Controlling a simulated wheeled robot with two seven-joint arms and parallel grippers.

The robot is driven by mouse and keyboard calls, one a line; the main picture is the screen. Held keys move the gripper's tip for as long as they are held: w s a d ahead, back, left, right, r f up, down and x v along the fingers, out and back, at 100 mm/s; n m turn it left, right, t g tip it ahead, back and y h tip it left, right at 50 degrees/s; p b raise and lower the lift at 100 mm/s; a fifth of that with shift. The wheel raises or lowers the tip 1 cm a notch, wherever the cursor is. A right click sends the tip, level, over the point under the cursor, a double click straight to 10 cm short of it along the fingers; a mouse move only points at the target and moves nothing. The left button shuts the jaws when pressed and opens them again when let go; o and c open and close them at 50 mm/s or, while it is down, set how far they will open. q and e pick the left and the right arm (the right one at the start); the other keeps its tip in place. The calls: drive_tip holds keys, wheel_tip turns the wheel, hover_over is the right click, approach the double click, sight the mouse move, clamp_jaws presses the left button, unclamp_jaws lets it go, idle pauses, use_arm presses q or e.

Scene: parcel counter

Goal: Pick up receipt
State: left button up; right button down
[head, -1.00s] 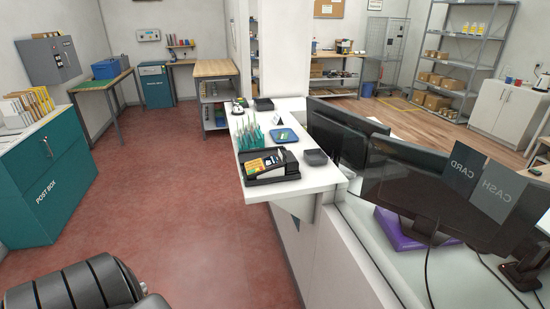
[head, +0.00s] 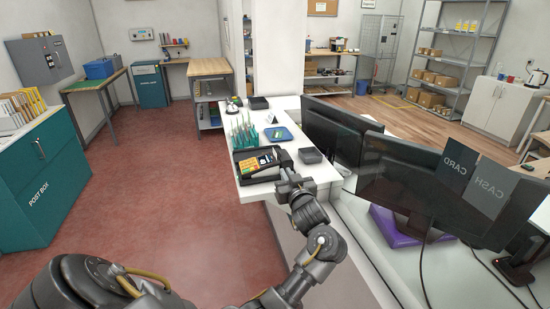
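A black tray (head: 243,177) stands on the white counter (head: 308,177). It holds a small item with yellow and green parts (head: 249,165) and something pale beside it. I cannot make out clearly which piece is the receipt. My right gripper is not in view.
Green pens in a holder (head: 243,133), a blue tray (head: 278,134) and a black dish (head: 310,155) stand close by on the counter. Dark monitors (head: 339,132) stand at the right. Open red floor lies left of the counter.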

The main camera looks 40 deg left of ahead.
sight(278, 163)
use_arm(q)
drive_tip(key=x, duration=0.5)
drive_tip(key=shift+w+a+f+p, duration=0.1)
drive_tip(key=shift+w+a+p, duration=0.2)
drive_tip(key=shift+p, duration=0.1)
drive_tip(key=p+x, duration=0.1)
drive_tip(key=x, duration=0.3)
drive_tip(key=shift+w+a+f, duration=0.1)
drive_tip(key=shift+w+a, duration=0.05)
drive_tip(key=shift+w+a+f, duration=0.1)
drive_tip(key=shift+w+a, duration=0.05)
drive_tip(key=shift+a, duration=0.1)
clamp_jaws()
drive_tip(key=shift+p, duration=0.3)
